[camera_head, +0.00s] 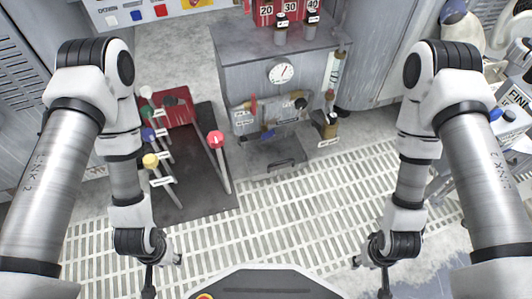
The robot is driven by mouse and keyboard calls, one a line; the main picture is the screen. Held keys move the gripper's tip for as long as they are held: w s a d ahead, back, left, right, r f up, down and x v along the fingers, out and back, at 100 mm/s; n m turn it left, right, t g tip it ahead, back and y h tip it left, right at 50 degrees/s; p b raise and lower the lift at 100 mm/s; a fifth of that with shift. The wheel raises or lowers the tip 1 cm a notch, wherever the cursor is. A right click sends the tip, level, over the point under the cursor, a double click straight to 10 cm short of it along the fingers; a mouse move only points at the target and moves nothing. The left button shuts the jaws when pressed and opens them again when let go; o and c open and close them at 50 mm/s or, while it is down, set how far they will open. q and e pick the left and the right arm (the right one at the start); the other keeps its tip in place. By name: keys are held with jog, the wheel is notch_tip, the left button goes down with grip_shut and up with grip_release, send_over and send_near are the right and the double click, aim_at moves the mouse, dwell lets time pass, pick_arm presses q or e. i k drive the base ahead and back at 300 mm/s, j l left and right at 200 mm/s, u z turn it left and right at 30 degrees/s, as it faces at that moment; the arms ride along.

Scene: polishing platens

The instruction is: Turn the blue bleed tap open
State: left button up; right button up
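The blue tap handle (267,134) is small and sits low on the front of the grey machine cabinet, at the lower edge of a panel. A red tap handle (253,104) is above it to the left, and a black one (299,103) is above it to the right. The tap labels are too small to read. My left gripper (164,271) is low at the left over the grating, with its fingers spread and empty. My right gripper (371,274) is low at the right, also spread and empty. Both are well short of the taps.
A dark mat (190,195) at the left holds several tools with coloured knobs and a red tray (168,110). A round gauge (281,72) is above the taps. A brass-coloured fitting (330,126) is to their right. The white floor grating (290,210) before the cabinet is clear.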

aim_at(268, 134)
jog(key=z, duration=0.4)
jog(key=j+z, duration=0.15)
jog(key=z, duration=0.65)
jog(key=k+z, duration=0.1)
jog(key=z, duration=0.3)
jog(key=i+j, duration=0.1)
jog(key=j, duration=0.55)
jog(key=i+j, duration=0.1)
jog(key=j, duration=0.6)
jog(key=z, duration=0.05)
